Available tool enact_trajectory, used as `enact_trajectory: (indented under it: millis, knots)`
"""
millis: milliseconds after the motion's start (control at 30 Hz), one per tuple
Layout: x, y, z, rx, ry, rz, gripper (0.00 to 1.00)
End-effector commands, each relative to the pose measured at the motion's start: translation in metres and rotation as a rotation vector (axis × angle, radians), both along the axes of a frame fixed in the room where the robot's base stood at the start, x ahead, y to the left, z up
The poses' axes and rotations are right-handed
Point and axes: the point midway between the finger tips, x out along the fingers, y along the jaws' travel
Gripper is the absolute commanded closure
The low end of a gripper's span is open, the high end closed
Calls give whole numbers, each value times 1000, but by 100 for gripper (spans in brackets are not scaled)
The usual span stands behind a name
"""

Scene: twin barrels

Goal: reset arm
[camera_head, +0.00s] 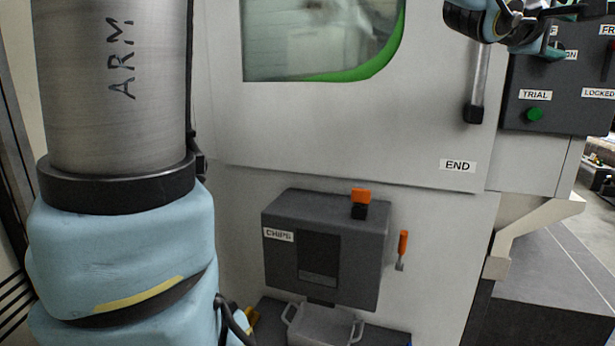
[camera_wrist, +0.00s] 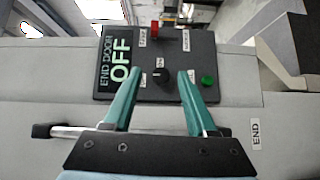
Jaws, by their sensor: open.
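My arm (camera_head: 120,240) fills the left of the head view, and its far end comes in at the top right. My gripper (camera_wrist: 160,76) is open and empty, its two teal fingers apart in front of a dark control panel (camera_wrist: 150,92). A black knob (camera_wrist: 161,76) shows between the fingertips; I cannot tell whether they touch it. In the head view a teal finger (camera_head: 552,42) shows in front of the same panel (camera_head: 560,112), and the rest of the gripper is partly cut off by the top edge.
The panel has a screen (camera_wrist: 118,60) reading "END DOOR OFF", a red switch (camera_wrist: 156,38) and a green button (camera_wrist: 207,81). A vertical door handle (camera_head: 480,85) stands left of the panel. Below the machine door (camera_head: 330,120) is a dark "CHIPS" box (camera_head: 350,260) above a grey bin (camera_head: 322,326).

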Motion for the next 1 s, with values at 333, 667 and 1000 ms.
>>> enact_trajectory:
  millis: [333, 667, 1000]
  knots:
    - [45, 37, -37, 157, -56, 108, 43]
    - [112, 130, -116, 508, -113, 255, 43]
    - [130, 317, -250, 1136, -52, 221, 43]
